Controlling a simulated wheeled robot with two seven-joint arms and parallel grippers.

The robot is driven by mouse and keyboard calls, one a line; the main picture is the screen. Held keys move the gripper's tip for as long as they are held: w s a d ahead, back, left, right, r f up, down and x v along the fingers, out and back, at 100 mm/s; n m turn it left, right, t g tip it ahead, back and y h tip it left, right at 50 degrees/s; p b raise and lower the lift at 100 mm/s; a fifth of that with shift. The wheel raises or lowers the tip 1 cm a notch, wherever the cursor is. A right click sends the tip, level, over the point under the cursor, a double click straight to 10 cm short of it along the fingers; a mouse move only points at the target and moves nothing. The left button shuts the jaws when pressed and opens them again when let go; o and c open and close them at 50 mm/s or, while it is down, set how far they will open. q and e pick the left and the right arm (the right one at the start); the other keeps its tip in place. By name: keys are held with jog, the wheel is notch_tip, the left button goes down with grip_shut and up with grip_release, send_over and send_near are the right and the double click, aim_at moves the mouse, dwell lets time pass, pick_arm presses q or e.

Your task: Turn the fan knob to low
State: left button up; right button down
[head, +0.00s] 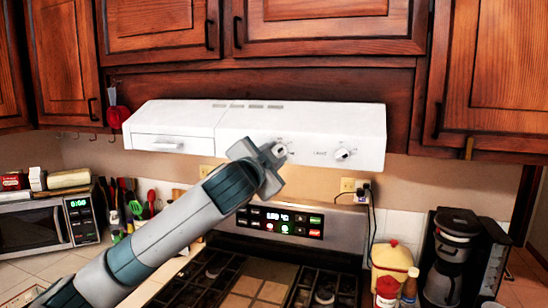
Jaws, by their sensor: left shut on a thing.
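The white range hood (300,122) is under the cabinets and has two knobs on its front face. The left one, the fan knob (280,149), has small markings around it that are too small to read. My left gripper (274,156) reaches up from the lower left and is shut on this knob, its fingers hiding part of it. The right knob (343,154) has a label beside it that seems to read LIGHT, and nothing touches it. My right gripper is not in view.
Below are the stove grates (222,276) and the stove's lit control panel (280,222). A coffee maker (455,250) and a yellow jar (391,261) stand at the right. A microwave (40,225) and utensils are at the left. Wooden cabinets (320,28) hang above the hood.

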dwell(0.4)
pick_arm(q)
jog(key=o, duration=1)
jog(key=shift+s, duration=0.1)
jog(key=b+v, duration=0.8)
jog(key=v, duration=0.9)
jog(key=shift+s, duration=0.15)
